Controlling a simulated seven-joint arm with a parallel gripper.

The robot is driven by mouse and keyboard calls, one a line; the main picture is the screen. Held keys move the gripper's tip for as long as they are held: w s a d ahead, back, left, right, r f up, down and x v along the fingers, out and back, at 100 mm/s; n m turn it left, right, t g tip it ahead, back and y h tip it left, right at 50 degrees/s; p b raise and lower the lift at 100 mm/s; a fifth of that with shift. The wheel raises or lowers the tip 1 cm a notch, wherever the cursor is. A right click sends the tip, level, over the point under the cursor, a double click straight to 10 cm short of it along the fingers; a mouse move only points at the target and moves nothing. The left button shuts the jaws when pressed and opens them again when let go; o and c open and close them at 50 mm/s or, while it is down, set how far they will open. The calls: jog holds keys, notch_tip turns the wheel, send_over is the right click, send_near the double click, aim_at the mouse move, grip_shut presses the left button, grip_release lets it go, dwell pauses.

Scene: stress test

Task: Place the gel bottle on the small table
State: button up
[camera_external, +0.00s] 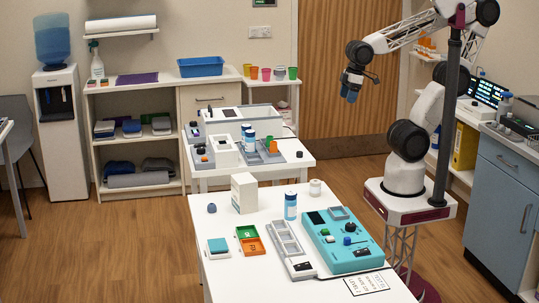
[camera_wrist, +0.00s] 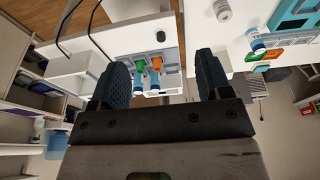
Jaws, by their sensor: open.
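A white bottle with a blue label (camera_external: 290,206) stands upright on the near white table (camera_external: 222,278). Two similar bottles (camera_external: 249,141) stand close together on the smaller white table (camera_external: 309,160) behind it. I cannot tell which is the gel bottle. My gripper (camera_external: 349,92) is raised in front of the wooden door, away from both tables. In the wrist view its dark fingers (camera_wrist: 163,65) are spread with nothing held. Two blue-and-white bottles (camera_wrist: 154,84) show well beyond the gap between them. Another bottle (camera_wrist: 256,43) shows right of the fingers.
A teal panel with knobs (camera_external: 343,240), a grey tray (camera_external: 286,238), green and orange bins (camera_external: 252,246) and a white box (camera_external: 244,193) crowd the near table. Its front left is bare. A blue cabinet (camera_external: 507,200) stands at right.

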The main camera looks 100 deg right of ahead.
dwell(0.5)
jog(key=w+a+f+n+t+y, duration=0.1)
jog(key=w+a+f+n+t, duration=0.2)
jog(key=w, duration=0.8)
jog(key=w+a+f+n+t, duration=0.1)
jog(key=w+a+f+t, duration=0.3)
jog(key=w, duration=0.7)
jog(key=w+a+f+n+y, duration=0.1)
jog(key=w+a+f+y, duration=0.1)
jog(key=a, duration=0.5)
jog(key=w+a+f+n+y, duration=0.2)
jog(key=a+f+y, duration=0.2)
jog(key=a, duration=0.3)
jog(key=w+a+f+n+y, duration=0.2)
jog(key=w+a+f+y, duration=0.1)
jog(key=a, duration=0.4)
jog(key=shift+a+t+y, duration=0.3)
jog(key=shift+t, duration=0.1)
jog(key=shift+f, duration=2.85)
jog(key=shift+f, duration=0.1)
